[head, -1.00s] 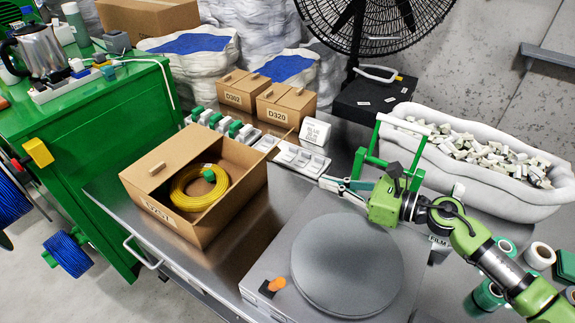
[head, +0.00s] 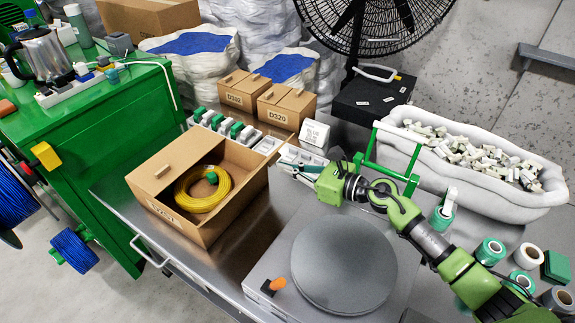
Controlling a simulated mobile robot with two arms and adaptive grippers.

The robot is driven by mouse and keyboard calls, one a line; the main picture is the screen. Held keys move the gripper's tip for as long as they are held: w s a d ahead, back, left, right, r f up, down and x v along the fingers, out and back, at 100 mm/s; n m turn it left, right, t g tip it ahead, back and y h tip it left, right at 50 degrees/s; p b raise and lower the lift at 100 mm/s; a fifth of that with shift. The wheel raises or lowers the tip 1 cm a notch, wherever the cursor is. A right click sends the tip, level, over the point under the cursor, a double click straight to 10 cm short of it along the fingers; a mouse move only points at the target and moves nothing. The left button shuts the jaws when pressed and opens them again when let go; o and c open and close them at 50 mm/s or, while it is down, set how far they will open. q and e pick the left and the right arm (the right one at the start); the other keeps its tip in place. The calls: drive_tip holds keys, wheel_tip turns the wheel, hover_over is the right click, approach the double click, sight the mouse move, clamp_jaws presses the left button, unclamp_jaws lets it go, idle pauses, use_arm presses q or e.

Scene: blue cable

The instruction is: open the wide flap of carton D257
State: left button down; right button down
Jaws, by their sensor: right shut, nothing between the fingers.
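Carton D257 (head: 228,222) is an open brown box on the steel bench; the label on its front is hard to read. One flap (head: 178,158) with a small block-like tab lies over its left part. The rest of the top is open, and a yellow cable coil (head: 183,196) with a green wrap shows inside. I cannot tell clearly where the wide flap is. My right gripper (head: 284,163) is shut and empty, just right of the carton's back right corner, pointing left; I cannot tell whether it touches it. My left gripper is out of view.
Closed cartons D302 (head: 238,91) and D320 (head: 286,106) stand behind. Several white and green parts line the bench between. A round grey plate (head: 343,264) lies in front of my right arm. A white bin of small parts (head: 470,178) with a green frame stands at right.

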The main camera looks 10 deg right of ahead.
drive_tip(key=shift+g+h, duration=0.5)
drive_tip(key=w+a+r+p, duration=0.1)
drive_tip(key=p, duration=0.2)
drive_tip(key=w+a+r+p, duration=0.1)
drive_tip(key=r+p, duration=0.1)
drive_tip(key=p, duration=0.1)
drive_tip(key=w+a+r+p, duration=0.1)
drive_tip(key=p, duration=0.1)
drive_tip(key=shift+w+a+r+p, duration=0.2)
drive_tip(key=shift+r+p, duration=0.15)
drive_tip(key=shift+p, duration=0.05)
drive_tip(key=shift+w+a, duration=0.2)
drive_tip(key=shift+d, duration=0.1)
